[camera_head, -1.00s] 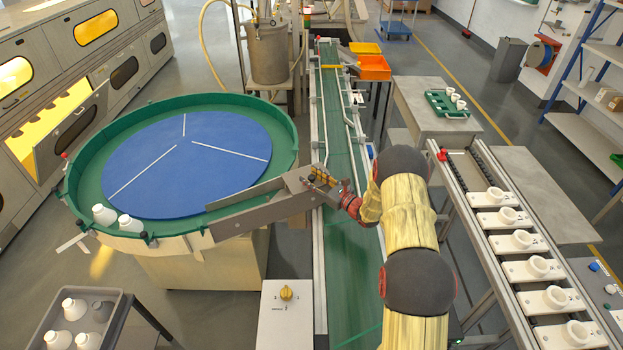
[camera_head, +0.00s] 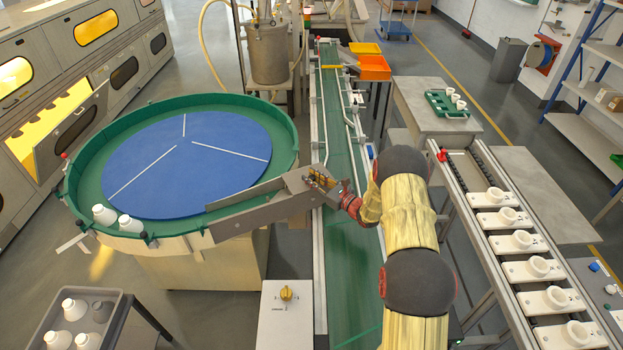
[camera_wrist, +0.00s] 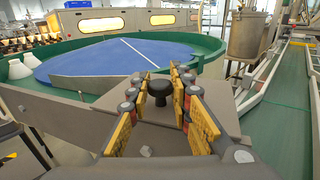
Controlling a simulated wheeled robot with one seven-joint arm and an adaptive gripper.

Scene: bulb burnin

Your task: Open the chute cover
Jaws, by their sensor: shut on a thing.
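The chute (camera_head: 262,208) is a grey sloping channel running from the turntable's rim to the green conveyor. Its cover (camera_wrist: 118,108) is a flat grey plate with a black round knob (camera_wrist: 158,84), seen in the wrist view; it lies over the chute's conveyor end. My gripper (camera_head: 320,177) is at that end; in the wrist view my gripper (camera_wrist: 160,82) has its yellow-padded fingers on either side of the knob, shut on it. The cover appears to lie down on the chute. In the head view the fingers mostly hide the knob.
The blue turntable (camera_head: 185,165) has a green rim, with white bottles (camera_head: 104,215) at its front. The green conveyor (camera_head: 348,265) runs under my arm. A control box with a yellow knob (camera_head: 286,293) stands in front. A rail with white holders (camera_head: 522,242) is at right.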

